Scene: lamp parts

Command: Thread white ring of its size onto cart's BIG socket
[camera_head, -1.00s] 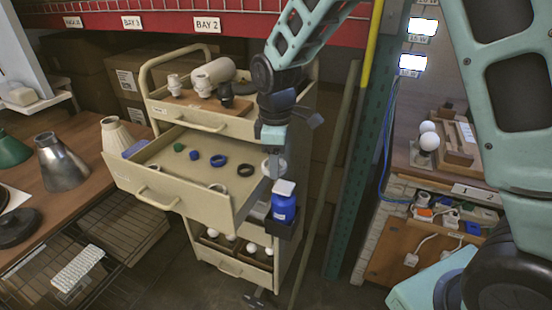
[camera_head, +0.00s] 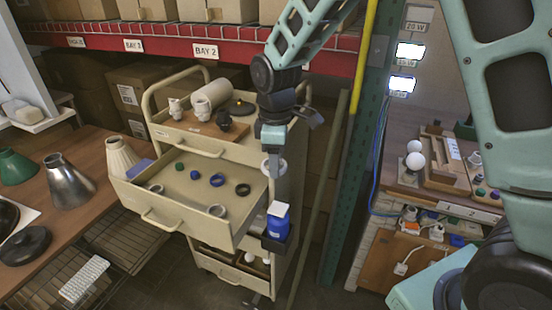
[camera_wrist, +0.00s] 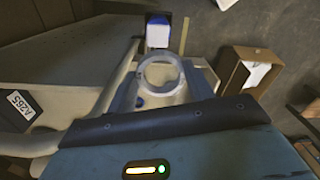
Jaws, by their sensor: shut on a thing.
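My gripper (camera_head: 273,168) is shut on a white ring (camera_wrist: 146,88), held between the fingertips in the wrist view. In the head view the ring (camera_head: 281,167) shows at the fingertips, by the right side of the open drawer; its height above the drawer is hard to tell. The cart (camera_head: 165,222) carries a wooden board on top with a larger white socket (camera_head: 201,110), a smaller white socket (camera_head: 175,108) and a black socket (camera_head: 223,121). Their openings are too small to compare closely.
The open drawer (camera_head: 133,201) holds several rings: green, blue, black (camera_head: 243,190) and white (camera_head: 217,211). A large white cylinder (camera_head: 219,92) lies behind the sockets. The cart's handle (camera_head: 148,92) rises at left.

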